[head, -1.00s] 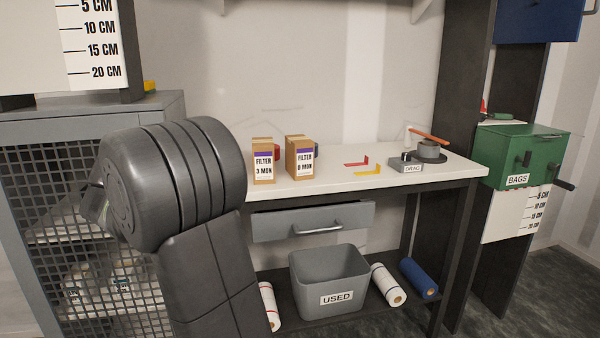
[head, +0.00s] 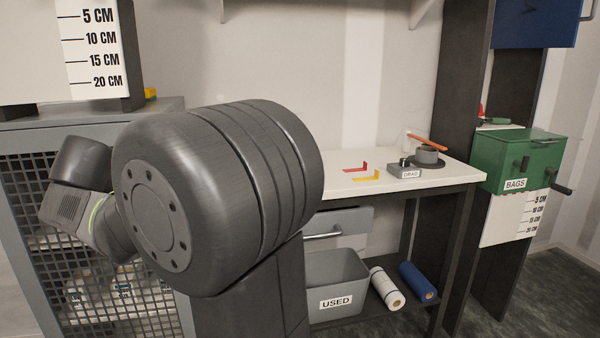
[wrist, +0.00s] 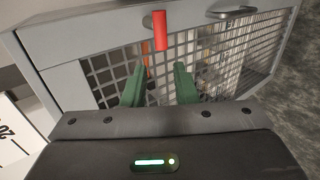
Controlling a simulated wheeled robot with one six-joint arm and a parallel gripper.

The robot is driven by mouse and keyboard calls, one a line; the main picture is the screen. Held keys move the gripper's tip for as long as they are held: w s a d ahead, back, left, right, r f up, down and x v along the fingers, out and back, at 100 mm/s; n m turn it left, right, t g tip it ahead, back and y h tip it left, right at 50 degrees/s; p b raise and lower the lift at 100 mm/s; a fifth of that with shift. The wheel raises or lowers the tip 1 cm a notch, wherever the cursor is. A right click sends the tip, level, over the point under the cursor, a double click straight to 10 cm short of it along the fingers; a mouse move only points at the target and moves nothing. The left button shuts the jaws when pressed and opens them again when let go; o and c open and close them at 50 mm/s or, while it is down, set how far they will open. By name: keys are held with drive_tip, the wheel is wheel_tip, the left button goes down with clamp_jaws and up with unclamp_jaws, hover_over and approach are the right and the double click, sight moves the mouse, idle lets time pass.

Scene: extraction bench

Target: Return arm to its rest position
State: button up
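My arm fills the left and middle of the head view, with its large dark joint in front of the bench. My gripper (wrist: 160,88) shows in the wrist view as two green fingers with a gap between them. No object is visible between the fingers. Beyond them is a grey mesh-fronted cabinet (wrist: 95,45), with a red tag or handle (wrist: 160,30) hanging at its top edge. The fingers are not visible in the head view.
The mesh cabinet (head: 28,130) stands left, behind my arm. The white bench (head: 340,187) carries red and yellow brackets and a DRAG device (head: 405,170). Below are a grey USED bin (head: 335,275) and rolls. A green BAGS box (head: 515,160) is at right.

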drive_tip(key=b+x, duration=0.1)
drive_tip(key=x, duration=1.1)
drive_tip(key=shift+w+f+b, duration=0.15)
drive_tip(key=shift+f+b, duration=0.15)
drive_tip(key=shift+f, duration=0.15)
drive_tip(key=shift+w+a, duration=0.1)
drive_tip(key=shift+w, duration=0.1)
drive_tip(key=shift+s+r+m+y, duration=0.15)
drive_tip(key=shift+r+m+y, duration=0.1)
drive_tip(key=shift+m+y, duration=0.35)
